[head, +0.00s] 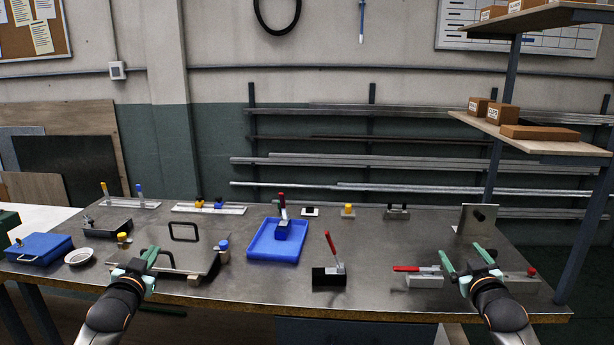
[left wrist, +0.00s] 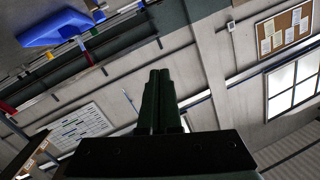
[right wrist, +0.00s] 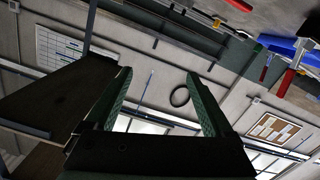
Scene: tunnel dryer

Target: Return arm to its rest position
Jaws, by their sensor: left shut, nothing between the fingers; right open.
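My left gripper (head: 149,258) is at the front left of the bench, above its front part. Its two green fingers are together with nothing between them; they also show in the left wrist view (left wrist: 160,100). My right gripper (head: 465,265) is at the front right of the bench, its green fingers spread apart and empty. The gap between them is clear in the right wrist view (right wrist: 160,98). Both wrist cameras look toward the wall and upper room, tilted. Both forearms come in from the bottom of the head view.
The bench (head: 360,225) holds a blue tray (head: 262,252) with a blue item and red handle in it, a red-handled clamp (head: 334,258), another red-handled clamp (head: 420,274), a blue box (head: 40,249) and a white dish (head: 79,257). A shelf rack (head: 500,90) stands at right.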

